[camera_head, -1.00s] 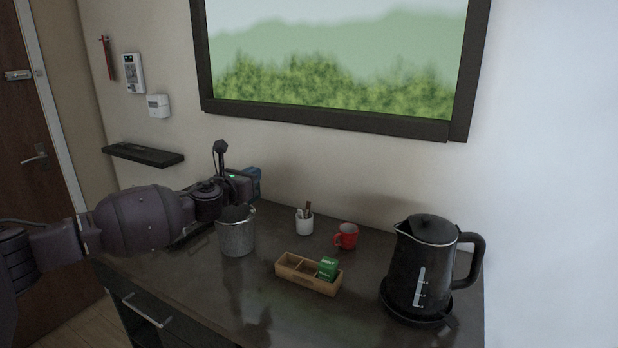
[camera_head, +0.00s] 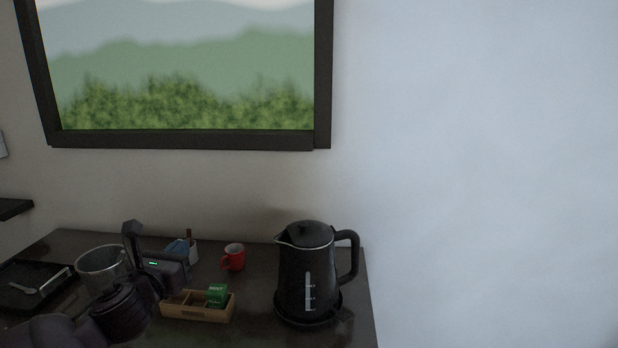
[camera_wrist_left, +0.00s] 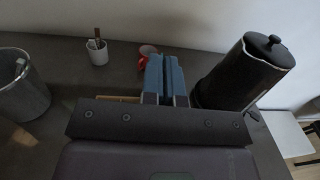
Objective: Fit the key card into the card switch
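My left gripper (camera_head: 178,262) reaches over the desk from the lower left in the head view. In the left wrist view its two blue fingers (camera_wrist_left: 165,78) stand side by side with only a narrow seam between them. I see no card between them. I make out no key card in either view. A white wall box (camera_head: 2,146) is cut off at the left edge of the head view. I cannot tell whether it is the card switch. My right gripper is in neither view.
A black kettle (camera_head: 305,268) stands at the right of the desk. A red mug (camera_head: 233,257), a wooden box (camera_head: 190,313) with a green packet (camera_head: 217,295), and a metal bucket (camera_head: 100,262) are near my left gripper. A black tray (camera_head: 22,273) lies at left. A white cup (camera_wrist_left: 97,56) holds sticks.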

